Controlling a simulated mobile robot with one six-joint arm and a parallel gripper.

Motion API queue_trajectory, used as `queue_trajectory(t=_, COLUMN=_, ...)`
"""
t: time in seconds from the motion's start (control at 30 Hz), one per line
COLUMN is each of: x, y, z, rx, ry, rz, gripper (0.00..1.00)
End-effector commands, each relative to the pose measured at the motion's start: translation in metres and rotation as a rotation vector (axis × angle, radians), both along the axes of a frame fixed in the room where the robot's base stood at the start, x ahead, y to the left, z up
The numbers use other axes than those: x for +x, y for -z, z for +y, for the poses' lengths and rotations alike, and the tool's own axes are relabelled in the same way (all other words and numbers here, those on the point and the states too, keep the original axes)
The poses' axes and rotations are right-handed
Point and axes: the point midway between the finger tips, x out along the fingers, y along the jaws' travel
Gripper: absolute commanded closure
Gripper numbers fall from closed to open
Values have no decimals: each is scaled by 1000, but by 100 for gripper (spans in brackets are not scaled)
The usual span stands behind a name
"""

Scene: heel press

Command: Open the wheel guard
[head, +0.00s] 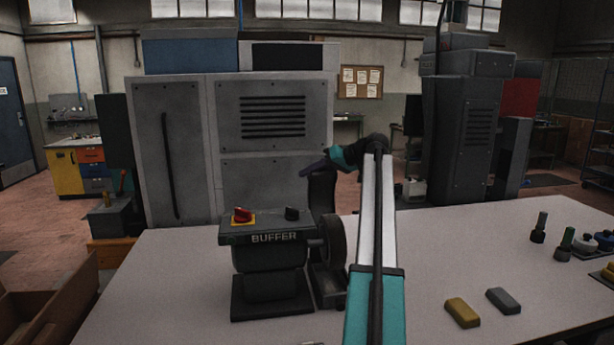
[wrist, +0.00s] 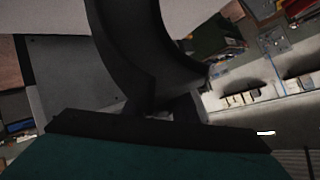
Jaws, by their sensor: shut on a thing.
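The wheel guard (head: 322,192) is a dark curved piece that stands up above and behind the buffing wheel (head: 334,241). The wheel sits at the right end of the grey bench buffer (head: 268,258) and its face shows uncovered below the guard. My gripper (head: 314,170) reaches over from the right and is shut on the upper part of the guard. In the wrist view the guard (wrist: 135,45) is a broad dark curve running down to my gripper (wrist: 162,108). The exact contact of the fingertips is too dark to make out.
The buffer has a red switch (head: 242,215) on a yellow plate and a black knob (head: 292,213). A yellow block (head: 462,312) and a grey block (head: 503,301) lie on the table (head: 440,240) to the right. A grey cabinet (head: 172,150) stands behind.

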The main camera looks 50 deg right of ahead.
Motion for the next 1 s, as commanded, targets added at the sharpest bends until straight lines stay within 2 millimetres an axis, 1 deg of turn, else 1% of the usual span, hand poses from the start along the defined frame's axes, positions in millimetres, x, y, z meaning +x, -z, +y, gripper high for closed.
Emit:
queue_trajectory(t=0.03, x=-3, y=11, z=-3, rx=1, ry=0, rz=14, gripper=100)
queue_trajectory(t=0.57, x=-6, y=17, z=-4, rx=5, ry=-3, rz=19, gripper=100)
queue_trajectory(t=0.6, x=-6, y=17, z=-4, rx=5, ry=-3, rz=19, gripper=68)
queue_trajectory(t=0.67, x=-6, y=16, z=-4, rx=5, ry=-2, rz=18, gripper=58)
queue_trajectory(t=0.7, x=-6, y=15, z=-4, rx=4, ry=-2, rz=17, gripper=56)
queue_trajectory(t=1.0, x=-6, y=10, z=-4, rx=2, ry=-1, rz=11, gripper=56)
